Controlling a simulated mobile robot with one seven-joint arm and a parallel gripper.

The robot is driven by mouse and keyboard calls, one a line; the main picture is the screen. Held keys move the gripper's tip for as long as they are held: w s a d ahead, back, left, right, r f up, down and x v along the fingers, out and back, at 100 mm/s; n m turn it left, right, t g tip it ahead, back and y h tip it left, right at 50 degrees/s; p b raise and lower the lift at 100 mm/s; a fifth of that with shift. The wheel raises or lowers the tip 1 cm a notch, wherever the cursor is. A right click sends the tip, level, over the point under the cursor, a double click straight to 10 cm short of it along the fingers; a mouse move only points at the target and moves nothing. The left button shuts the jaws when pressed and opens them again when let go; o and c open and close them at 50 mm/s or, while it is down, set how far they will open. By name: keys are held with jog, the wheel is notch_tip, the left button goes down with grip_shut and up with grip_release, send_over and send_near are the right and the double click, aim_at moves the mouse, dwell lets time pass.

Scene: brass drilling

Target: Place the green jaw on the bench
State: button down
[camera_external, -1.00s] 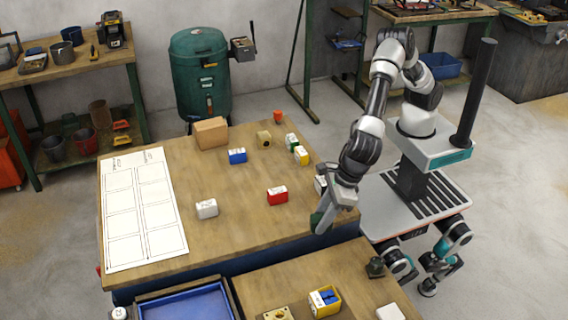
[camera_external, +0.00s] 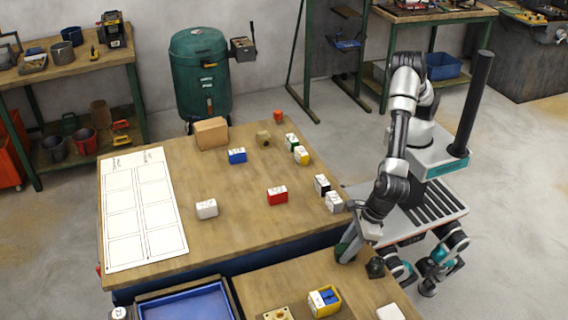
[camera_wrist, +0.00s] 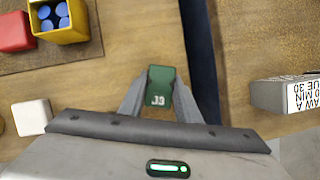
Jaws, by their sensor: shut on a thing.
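The green jaw (camera_wrist: 161,78) is a small dark green block with a white "J3" label. My gripper (camera_wrist: 160,100) is shut on it, with one finger on each side in the wrist view. In the external view, my gripper (camera_external: 347,254) points down at the right end of the front wooden bench (camera_external: 285,284), by the near right corner of the larger bench (camera_external: 240,236). The green jaw (camera_external: 340,250) shows there as a dark green patch at the fingertips. I cannot tell whether it touches the wood.
A grey block (camera_external: 334,202) and a black-and-white block (camera_external: 321,185) sit at the larger bench's right edge. A yellow box (camera_external: 324,301) with blue pieces, a dark object (camera_external: 376,267) and a white block (camera_external: 390,312) are on the front bench.

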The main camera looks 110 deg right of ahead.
jog(key=shift+f, duration=0.25)
jog(key=shift+f, duration=0.2)
jog(key=c, duration=1.3)
grip_release()
jog(key=shift+c, duration=0.2)
jog(key=shift+r, duration=0.1)
jog(key=shift+r, duration=0.25)
jog(key=p+v, duration=0.2)
jog(key=v, duration=0.9)
jog(key=shift+s+r, duration=0.25)
jog(key=shift+r, duration=0.05)
